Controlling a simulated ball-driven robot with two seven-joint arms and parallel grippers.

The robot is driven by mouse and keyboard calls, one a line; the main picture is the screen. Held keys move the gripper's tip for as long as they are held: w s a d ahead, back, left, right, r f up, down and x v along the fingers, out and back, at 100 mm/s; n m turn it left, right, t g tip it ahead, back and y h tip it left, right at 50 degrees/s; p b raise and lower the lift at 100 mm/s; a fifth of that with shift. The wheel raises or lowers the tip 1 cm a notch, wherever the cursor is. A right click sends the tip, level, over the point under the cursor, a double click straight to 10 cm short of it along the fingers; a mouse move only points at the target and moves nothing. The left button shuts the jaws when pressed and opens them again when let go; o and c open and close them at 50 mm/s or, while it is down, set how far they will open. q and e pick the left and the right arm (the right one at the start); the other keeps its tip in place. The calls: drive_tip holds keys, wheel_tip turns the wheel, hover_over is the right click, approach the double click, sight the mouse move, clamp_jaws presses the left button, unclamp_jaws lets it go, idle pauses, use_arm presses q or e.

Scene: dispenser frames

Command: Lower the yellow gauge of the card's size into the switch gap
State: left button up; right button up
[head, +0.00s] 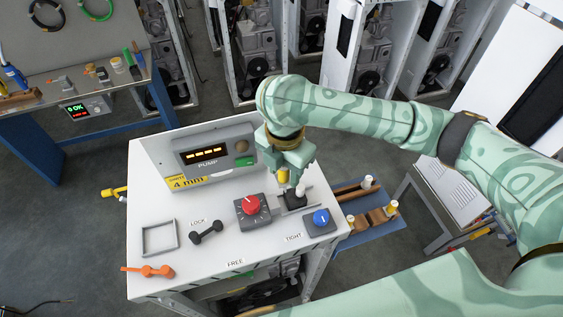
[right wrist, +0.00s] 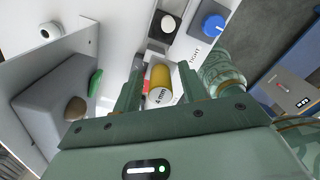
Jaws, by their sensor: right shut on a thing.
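My right gripper (head: 291,182) is shut on a yellow gauge (head: 283,174), above the right part of the white panel. In the right wrist view the gauge (right wrist: 160,78) sits between the fingers, and its white end reads 4 mm. The yellow card (head: 187,182) under the pump display also reads 4 mm. The black switch (head: 295,200) with a pale knob is just below and beside the gripper; it also shows in the right wrist view (right wrist: 156,46). The gap itself is largely hidden by the gripper and gauge. My left gripper is not in view.
A red knob (head: 251,205) and a blue knob (head: 321,218) flank the switch. The pump display box (head: 214,152) rises behind. A blue tray (head: 372,230) at right holds brown blocks with pale-topped pieces. An orange handle (head: 148,271) lies at front left.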

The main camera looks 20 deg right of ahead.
sight(283, 183)
drive_tip(key=shift+s+r+p, duration=0.3)
drive_tip(key=shift+s, duration=0.35)
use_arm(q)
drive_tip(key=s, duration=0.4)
use_arm(e)
drive_tip(key=shift+w+f, duration=0.4)
drive_tip(key=shift+w, duration=0.05)
drive_tip(key=f, duration=0.1)
drive_tip(key=w+f, duration=0.1)
drive_tip(key=f+b, duration=0.1)
drive_tip(key=shift+w+f, duration=0.15)
drive_tip(key=shift+w, duration=0.2)
drive_tip(key=shift+s+f, duration=0.3)
drive_tip(key=shift+s+f+b, duration=0.25)
drive_tip(key=shift+f+b, duration=0.15)
drive_tip(key=shift+f, duration=0.1)
drive_tip(key=shift+w+f, duration=0.1)
drive_tip(key=shift+w, duration=0.1)
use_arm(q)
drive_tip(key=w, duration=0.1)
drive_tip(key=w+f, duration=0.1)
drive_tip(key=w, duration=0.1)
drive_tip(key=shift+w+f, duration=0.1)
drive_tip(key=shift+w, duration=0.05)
